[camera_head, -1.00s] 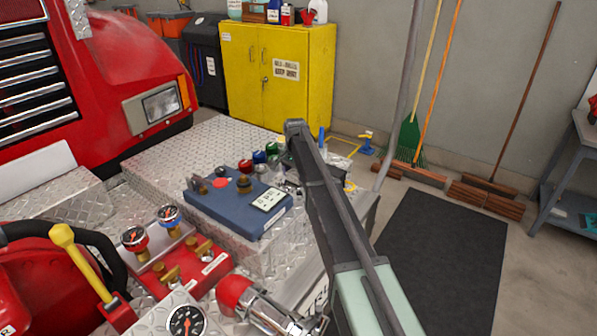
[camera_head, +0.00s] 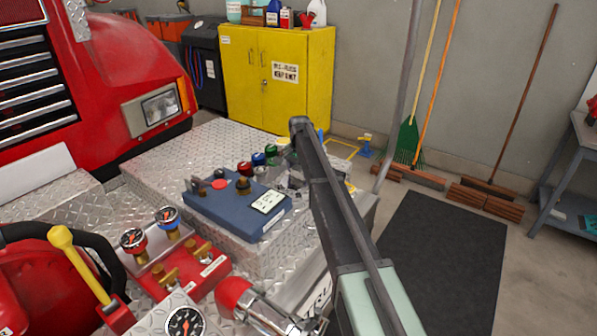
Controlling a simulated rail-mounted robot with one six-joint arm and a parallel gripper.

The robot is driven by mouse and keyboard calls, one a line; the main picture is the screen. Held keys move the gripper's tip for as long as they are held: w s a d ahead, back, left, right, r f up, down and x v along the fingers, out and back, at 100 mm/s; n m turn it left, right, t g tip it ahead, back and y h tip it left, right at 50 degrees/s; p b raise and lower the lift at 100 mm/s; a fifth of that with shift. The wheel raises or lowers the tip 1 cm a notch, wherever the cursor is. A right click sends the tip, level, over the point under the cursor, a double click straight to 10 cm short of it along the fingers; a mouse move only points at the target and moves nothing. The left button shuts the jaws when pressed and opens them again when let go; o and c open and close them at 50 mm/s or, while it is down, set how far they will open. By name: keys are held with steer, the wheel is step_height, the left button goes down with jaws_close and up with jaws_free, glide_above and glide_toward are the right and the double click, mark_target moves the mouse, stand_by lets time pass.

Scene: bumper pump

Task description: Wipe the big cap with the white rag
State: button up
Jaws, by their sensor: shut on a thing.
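My arm rises from the bottom right and hides part of the deck behind it. My gripper cannot be made out; it seems hidden behind the arm. No white rag can be clearly made out; small pale shapes beside the arm are too unclear to name. I cannot tell for sure which part is the big cap. A large red cap (camera_head: 233,291) sits on the end of a chrome fitting (camera_head: 262,312) at the front. A smaller brass-brown cap (camera_head: 243,185) stands on the blue box (camera_head: 222,208).
Small coloured knobs (camera_head: 258,159) stand behind the blue box on the diamond-plate deck (camera_head: 175,160). Gauges (camera_head: 133,240) and brass valves (camera_head: 200,250) are at the front left. A yellow cabinet (camera_head: 300,95) stands behind. A dark mat (camera_head: 440,260) lies on the floor at right.

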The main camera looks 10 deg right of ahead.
mark_target(293, 181)
steer(key=shift+s+a, duration=1.45)
steer(key=shift+a, duration=0.1)
step_height(293, 181, up, 6)
steer(key=p, duration=0.6)
steer(key=shift+w, duration=0.1)
step_height(293, 181, up, 3)
steer(key=p, duration=0.3)
